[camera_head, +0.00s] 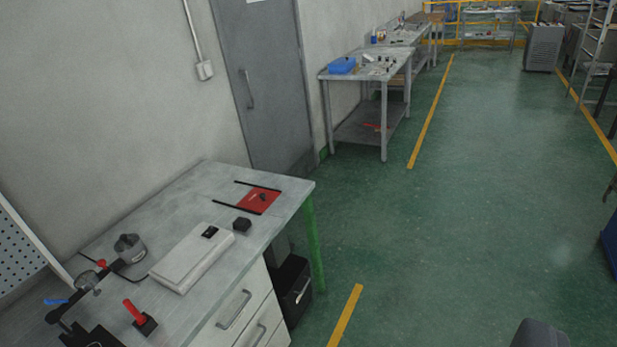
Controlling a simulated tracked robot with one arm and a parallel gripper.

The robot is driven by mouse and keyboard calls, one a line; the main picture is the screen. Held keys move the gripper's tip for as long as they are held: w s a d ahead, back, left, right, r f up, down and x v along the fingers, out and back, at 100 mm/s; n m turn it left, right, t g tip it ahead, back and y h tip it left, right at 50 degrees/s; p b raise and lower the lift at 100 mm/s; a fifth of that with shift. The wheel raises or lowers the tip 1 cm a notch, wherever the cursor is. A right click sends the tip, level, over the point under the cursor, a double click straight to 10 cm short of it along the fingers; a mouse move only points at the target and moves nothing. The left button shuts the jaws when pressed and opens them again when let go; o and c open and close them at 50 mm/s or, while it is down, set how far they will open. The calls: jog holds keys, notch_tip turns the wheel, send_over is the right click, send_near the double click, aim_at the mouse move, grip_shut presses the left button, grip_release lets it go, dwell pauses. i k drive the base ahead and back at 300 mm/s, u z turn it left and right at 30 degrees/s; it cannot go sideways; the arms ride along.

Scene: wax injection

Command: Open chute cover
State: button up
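A red flat plate (260,200) with a small dark knob lies between two thin black rails on the near grey workbench (180,240). It may be the chute cover, but I cannot tell for sure. The plate lies flat at the bench's far right part, and what is under it is hidden. No other chute or cover can be made out. My gripper's fingers do not show in this view.
The bench also holds a white flat device (193,258), a black block (242,224), a round grey pot (130,248) and a red-handled tool (134,312). A grey door (262,85) and a second table (340,77) stand beyond. The green floor on the right is mostly clear. A dark rounded object (540,335) shows at the bottom edge.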

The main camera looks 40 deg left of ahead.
aim_at(258, 199)
jog(key=z, duration=0.15)
jog(key=i, duration=1.3)
jog(key=u, duration=0.35)
jog(key=i, duration=1.25)
jog(key=u, duration=1.25)
jog(key=i, duration=1)
jog(key=u, duration=0.6)
